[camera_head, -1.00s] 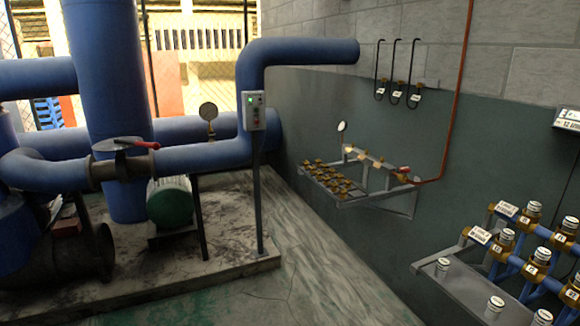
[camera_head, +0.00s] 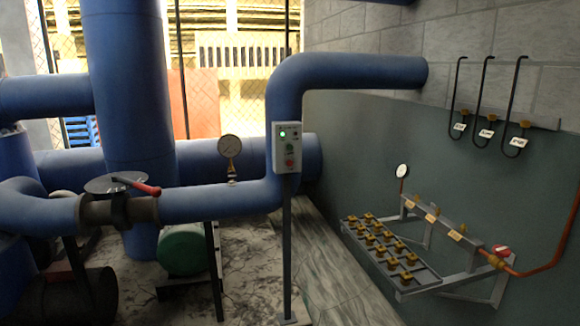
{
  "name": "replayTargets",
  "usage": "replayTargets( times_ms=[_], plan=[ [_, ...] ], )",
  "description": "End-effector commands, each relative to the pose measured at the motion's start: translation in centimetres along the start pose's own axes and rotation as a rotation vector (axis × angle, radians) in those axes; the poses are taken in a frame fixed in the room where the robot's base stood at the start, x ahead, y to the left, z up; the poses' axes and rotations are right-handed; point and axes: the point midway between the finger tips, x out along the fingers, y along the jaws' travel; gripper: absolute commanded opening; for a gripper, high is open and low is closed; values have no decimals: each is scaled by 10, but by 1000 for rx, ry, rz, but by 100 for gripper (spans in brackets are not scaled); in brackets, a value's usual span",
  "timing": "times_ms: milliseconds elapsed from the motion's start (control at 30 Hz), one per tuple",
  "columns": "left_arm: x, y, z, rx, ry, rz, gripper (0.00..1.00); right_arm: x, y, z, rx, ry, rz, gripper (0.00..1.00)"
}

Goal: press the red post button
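The red post button (camera_head: 290,163) is a small round red button low on a pale grey control box. The control box (camera_head: 286,148) sits on top of a thin grey post (camera_head: 287,245), in front of the blue pipe. A lit green light (camera_head: 283,134) shows near the top of the box, with a green button (camera_head: 290,148) between it and the red one. Neither of my grippers is in view, and nothing touches the box.
A large blue pipe (camera_head: 345,70) bends behind the box. A gauge (camera_head: 229,146) and a red-handled valve (camera_head: 130,186) are on the pipework at left. At right, a wall rack (camera_head: 420,280) holds brass fittings. The floor right of the post is clear.

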Motion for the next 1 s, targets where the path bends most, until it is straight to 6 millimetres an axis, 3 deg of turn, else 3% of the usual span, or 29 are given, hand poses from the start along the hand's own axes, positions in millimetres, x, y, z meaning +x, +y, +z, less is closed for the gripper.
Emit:
replayTargets(
  times_ms=[133, 400, 1000],
  plan=[
    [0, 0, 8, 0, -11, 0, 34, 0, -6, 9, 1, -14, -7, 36],
    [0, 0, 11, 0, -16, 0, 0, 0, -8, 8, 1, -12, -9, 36],
    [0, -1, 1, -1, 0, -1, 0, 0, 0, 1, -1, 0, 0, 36]
  ],
)
